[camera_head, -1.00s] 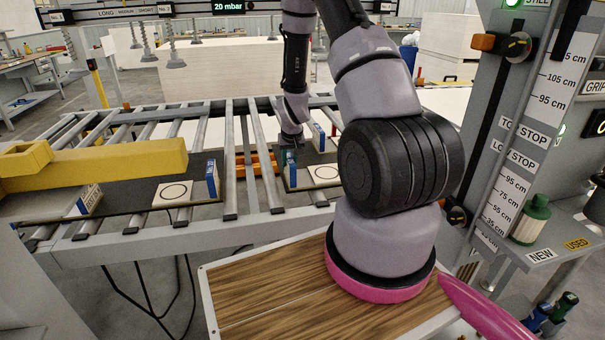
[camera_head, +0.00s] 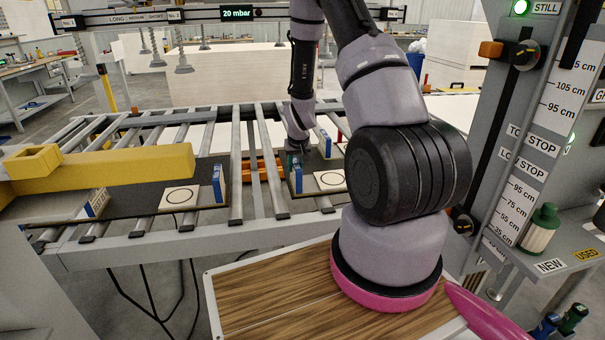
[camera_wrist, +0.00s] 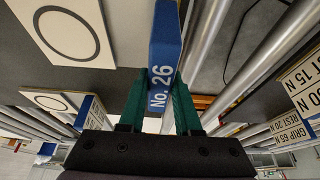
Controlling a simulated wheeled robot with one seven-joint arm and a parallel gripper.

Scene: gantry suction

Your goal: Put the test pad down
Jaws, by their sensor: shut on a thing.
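In the wrist view my gripper (camera_wrist: 160,105) has its green fingers on either side of a blue and white block marked No. 26 (camera_wrist: 163,55), which I take to be the test pad. The fingers are shut on it. In the head view my gripper (camera_head: 295,157) is low over the dark board on the right of the rollers, and a blue upright block (camera_head: 297,174) shows just below it. I cannot tell whether the held block touches the board. A white square with a black ring (camera_head: 330,181) lies to its right on that board.
A second dark board to the left bears another ringed white square (camera_head: 178,198) and a blue upright block (camera_head: 218,184). A yellow beam (camera_head: 125,162) crosses above it. Metal rollers (camera_head: 237,165) lie between the boards. A scale post (camera_head: 535,130) stands at right.

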